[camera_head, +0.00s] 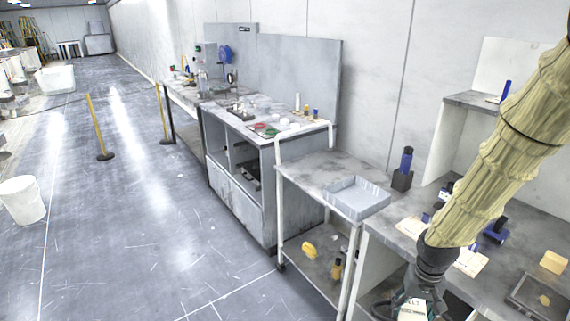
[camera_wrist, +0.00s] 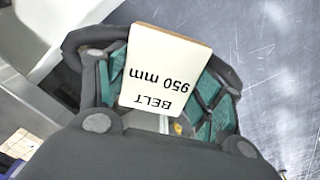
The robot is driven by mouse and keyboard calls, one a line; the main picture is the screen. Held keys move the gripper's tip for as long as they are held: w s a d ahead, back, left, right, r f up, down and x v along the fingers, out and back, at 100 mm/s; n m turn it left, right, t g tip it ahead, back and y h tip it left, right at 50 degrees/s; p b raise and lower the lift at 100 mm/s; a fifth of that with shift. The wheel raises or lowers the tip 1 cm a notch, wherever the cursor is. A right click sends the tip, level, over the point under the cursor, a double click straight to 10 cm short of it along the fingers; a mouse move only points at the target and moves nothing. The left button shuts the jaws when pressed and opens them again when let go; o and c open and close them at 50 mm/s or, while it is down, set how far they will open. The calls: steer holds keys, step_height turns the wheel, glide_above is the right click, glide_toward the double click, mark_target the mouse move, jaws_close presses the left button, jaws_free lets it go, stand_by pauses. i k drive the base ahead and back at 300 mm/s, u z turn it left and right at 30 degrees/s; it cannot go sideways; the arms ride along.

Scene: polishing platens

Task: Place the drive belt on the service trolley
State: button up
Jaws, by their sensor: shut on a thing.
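The drive belt shows as a pale box or card printed "BELT 950 mm" (camera_wrist: 163,72) in the wrist view. My gripper (camera_wrist: 165,85) is shut on it, with its teal-padded fingers on either side. In the head view my gripper (camera_head: 412,297) is at the bottom right, and a bit of the belt's pale label (camera_head: 413,311) shows at the frame edge. The service trolley (camera_head: 308,168) stands left of my gripper, with white posts, a grey top and a lower shelf. A grey tray (camera_head: 357,198) sits on the right part of its top.
A workbench (camera_head: 400,212) with a dark bottle (camera_head: 406,160) and other items is right of the trolley. A grey cabinet bench (camera_head: 285,140) stands beyond it. A yellow item (camera_head: 309,249) lies on the trolley's lower shelf. The trolley top left of the tray looks bare. Open floor lies left.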

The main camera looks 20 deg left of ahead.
mark_target(322, 170)
steer(key=u, duration=0.85)
steer(key=i, duration=0.95)
steer(key=u, duration=0.55)
steer(key=i, duration=1.35)
steer(key=z, duration=1)
steer(key=i, duration=0.7)
steer(key=z, duration=0.6)
